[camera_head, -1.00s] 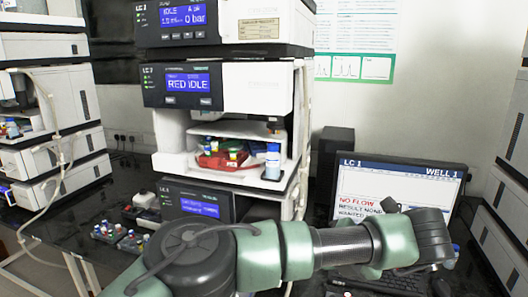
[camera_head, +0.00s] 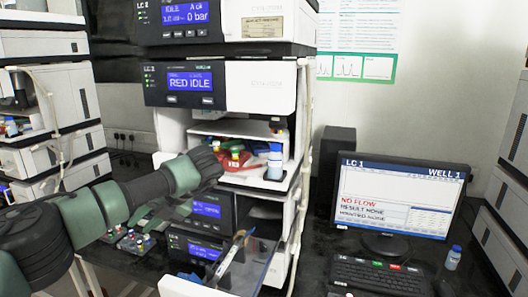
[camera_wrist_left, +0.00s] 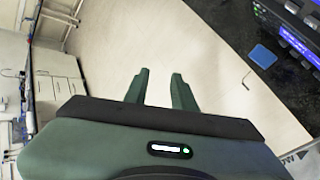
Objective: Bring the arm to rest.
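My left arm (camera_head: 95,210) comes in from the left in the head view, its raised joint (camera_head: 195,170) in front of the middle instrument stack. My left gripper (camera_wrist_left: 160,88) shows in the left wrist view with its two green fingers apart and nothing between them. It points down over pale floor (camera_wrist_left: 150,45), beside the dark bench edge. In the head view I cannot clearly make out its fingers. My right gripper is not in view.
The middle stack (camera_head: 262,85) reads RED IDLE and has an open front panel (camera_head: 245,262) low down. A monitor (camera_head: 395,195) reads NO FLOW. A keyboard (camera_head: 380,277) and a blue-capped bottle (camera_head: 453,257) are at right. A blue square (camera_wrist_left: 263,55) lies on the bench.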

